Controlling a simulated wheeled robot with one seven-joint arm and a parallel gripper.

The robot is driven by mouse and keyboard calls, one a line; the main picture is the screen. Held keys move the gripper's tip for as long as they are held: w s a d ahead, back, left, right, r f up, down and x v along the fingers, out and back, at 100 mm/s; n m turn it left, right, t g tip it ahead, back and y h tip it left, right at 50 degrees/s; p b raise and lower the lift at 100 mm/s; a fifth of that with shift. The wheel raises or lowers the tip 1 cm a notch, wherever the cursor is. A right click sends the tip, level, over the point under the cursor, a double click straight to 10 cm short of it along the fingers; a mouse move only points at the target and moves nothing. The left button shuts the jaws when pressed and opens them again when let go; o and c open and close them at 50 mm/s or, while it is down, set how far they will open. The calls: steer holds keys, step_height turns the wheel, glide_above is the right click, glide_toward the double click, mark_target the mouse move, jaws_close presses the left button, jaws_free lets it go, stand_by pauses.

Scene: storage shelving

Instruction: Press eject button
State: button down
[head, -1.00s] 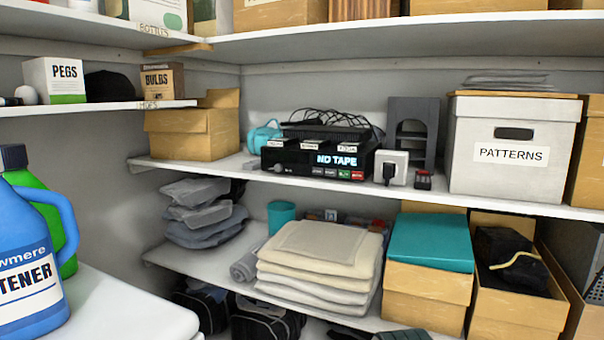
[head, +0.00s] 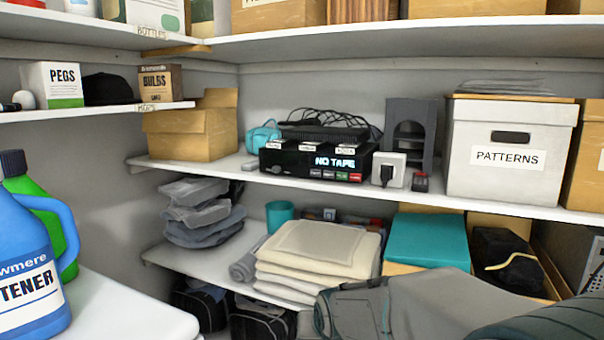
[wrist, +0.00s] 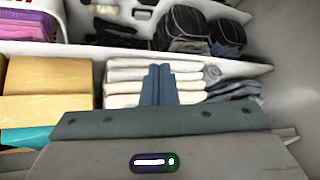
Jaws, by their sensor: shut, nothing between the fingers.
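The black tape deck (head: 318,162) stands on the middle shelf, its lit display reading "NO TAPE". The deck does not show in the wrist view.
Folded cream towels (head: 318,250) and a teal-lidded box (head: 428,240) sit on the shelf below. A white socket box (head: 390,168) with a black plug is right of the deck. The "PATTERNS" box (head: 508,152) is farther right. Cables lie on the deck.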

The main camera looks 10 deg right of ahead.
mark_target(316, 173)
steer(key=w+a+r+m+t+y+p, duration=0.1)
steer(key=w+a+r+m+t+y, duration=0.25)
steer(key=w, duration=0.65)
steer(key=w+a+r+m+t+y+p, duration=0.1)
steer(key=w+a+r+t+y+p, duration=0.1)
steer(key=w+a+r+t, duration=0.55)
steer(key=w+d+r+m+t+h, duration=0.2)
steer(key=w+d+r+m+t, duration=0.1)
steer(key=d+r+m, duration=0.1)
steer(key=w+d+r+m+t+h+p, duration=0.1)
steer(key=w+d+r+m+t+h, duration=0.1)
steer(key=r, duration=0.6)
steer(key=w+d+m+t, duration=0.1)
steer(key=w+d+m, duration=0.1)
steer(key=d+m, duration=0.1)
steer(key=shift+r+m, duration=0.4)
steer(key=shift+m, duration=0.25)
steer(key=shift+w+d+p, duration=0.1)
steer(key=shift+d+p, duration=0.05)
steer(key=shift+p, duration=0.15)
